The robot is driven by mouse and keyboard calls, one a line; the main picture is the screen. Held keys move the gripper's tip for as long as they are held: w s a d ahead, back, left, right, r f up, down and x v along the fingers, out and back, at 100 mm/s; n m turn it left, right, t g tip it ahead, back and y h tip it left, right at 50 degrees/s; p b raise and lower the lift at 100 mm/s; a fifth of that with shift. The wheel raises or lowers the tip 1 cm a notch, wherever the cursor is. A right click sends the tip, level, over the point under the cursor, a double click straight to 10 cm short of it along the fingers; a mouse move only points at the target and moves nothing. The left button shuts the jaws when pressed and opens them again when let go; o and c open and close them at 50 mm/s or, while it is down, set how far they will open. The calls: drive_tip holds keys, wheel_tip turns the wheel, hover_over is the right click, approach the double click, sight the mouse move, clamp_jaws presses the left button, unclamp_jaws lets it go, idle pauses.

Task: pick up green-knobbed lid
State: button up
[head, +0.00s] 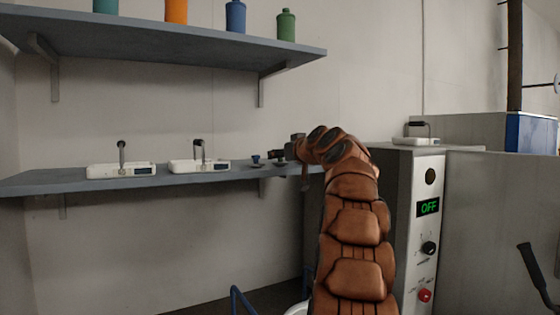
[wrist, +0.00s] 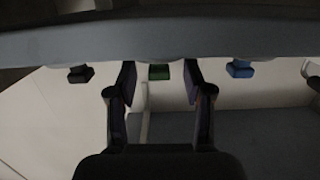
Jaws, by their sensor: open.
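The green-knobbed lid (wrist: 159,72) shows in the wrist view, which looks upside down, with its green knob between the fingertips of my gripper (wrist: 160,80). My gripper is open, one finger on each side of the knob, with a visible gap on both sides. How far the knob reaches in between the fingers I cannot tell. The lid's pale body is mostly hidden by the shelf edge. In the head view my gripper (head: 283,155) is small and dark above the right end of the lower shelf, and the green knob cannot be made out there.
In the wrist view a blue-knobbed lid (wrist: 240,69) and a black-knobbed lid (wrist: 81,74) flank the green one. Two white scales (head: 120,170) (head: 199,166) stand on the lower shelf (head: 50,184). Bottles (head: 286,27) stand on the upper shelf (head: 180,50). A control cabinet (head: 428,250) reads OFF.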

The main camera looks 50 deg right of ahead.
sight(282, 162)
drive_tip(key=shift+c, duration=0.2)
drive_tip(key=c, duration=0.9)
drive_tip(key=shift+r+p, duration=0.45)
drive_tip(key=shift+r, duration=1.15)
